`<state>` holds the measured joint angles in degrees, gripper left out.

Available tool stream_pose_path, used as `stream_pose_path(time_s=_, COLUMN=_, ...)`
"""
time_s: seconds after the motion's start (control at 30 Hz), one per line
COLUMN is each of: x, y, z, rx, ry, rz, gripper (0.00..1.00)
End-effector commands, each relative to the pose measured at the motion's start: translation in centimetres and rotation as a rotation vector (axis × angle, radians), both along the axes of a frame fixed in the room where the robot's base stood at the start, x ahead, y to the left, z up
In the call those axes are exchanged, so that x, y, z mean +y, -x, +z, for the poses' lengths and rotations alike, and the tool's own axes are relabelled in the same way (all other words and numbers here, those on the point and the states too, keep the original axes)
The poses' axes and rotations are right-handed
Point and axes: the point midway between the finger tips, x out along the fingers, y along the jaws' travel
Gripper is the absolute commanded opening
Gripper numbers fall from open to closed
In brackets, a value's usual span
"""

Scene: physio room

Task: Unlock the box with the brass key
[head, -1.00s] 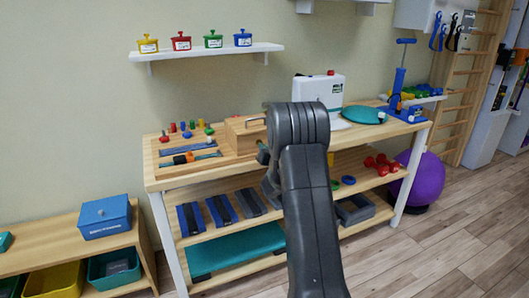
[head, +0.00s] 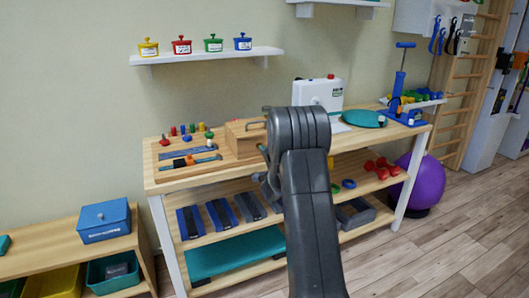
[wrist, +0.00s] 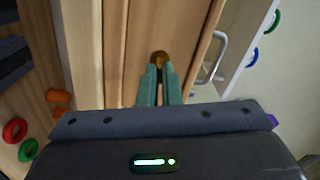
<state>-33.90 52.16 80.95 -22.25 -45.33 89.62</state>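The wooden box (head: 247,137) sits on the top of the wooden bench, partly behind my arm in the head view. In the wrist view its wooden face (wrist: 112,50) fills the middle, with a metal handle (wrist: 218,58) to the right. My gripper (wrist: 159,70) points at that face with its two green fingers close together. A small rounded brass piece, seemingly the brass key (wrist: 160,58), shows at the fingertips and appears held there. The key's shaft and the keyhole are hidden. In the head view my arm hides the fingers.
Colored pegs (head: 187,132) and a tray of tools (head: 189,159) lie left of the box. A white device (head: 319,92) and a teal disc (head: 363,118) stand to the right. A shelf (head: 208,55) with several pots hangs above.

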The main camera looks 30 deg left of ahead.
Motion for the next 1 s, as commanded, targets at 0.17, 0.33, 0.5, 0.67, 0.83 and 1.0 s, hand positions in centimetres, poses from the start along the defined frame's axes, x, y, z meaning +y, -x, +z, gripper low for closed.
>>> stream_pose_path(time_s=0.17, x=-0.02, y=-0.02, z=0.05, rx=0.094, ry=-0.079, rz=0.0, gripper=0.0)
stream_pose_path(time_s=0.33, x=-0.01, y=-0.02, z=0.04, rx=0.159, ry=-0.136, rz=0.0, gripper=0.0)
stream_pose_path(time_s=0.5, x=-0.02, y=-0.02, z=0.02, rx=0.197, ry=-0.168, rz=-0.001, gripper=0.0)
stream_pose_path(time_s=0.67, x=-0.03, y=-0.02, z=0.0, rx=0.214, ry=-0.183, rz=-0.001, gripper=0.0)
stream_pose_path(time_s=0.83, x=-0.02, y=-0.03, z=-0.01, rx=0.217, ry=-0.185, rz=-0.001, gripper=0.0)
stream_pose_path(time_s=1.0, x=-0.03, y=-0.02, z=-0.01, rx=0.216, ry=-0.185, rz=-0.001, gripper=0.0)
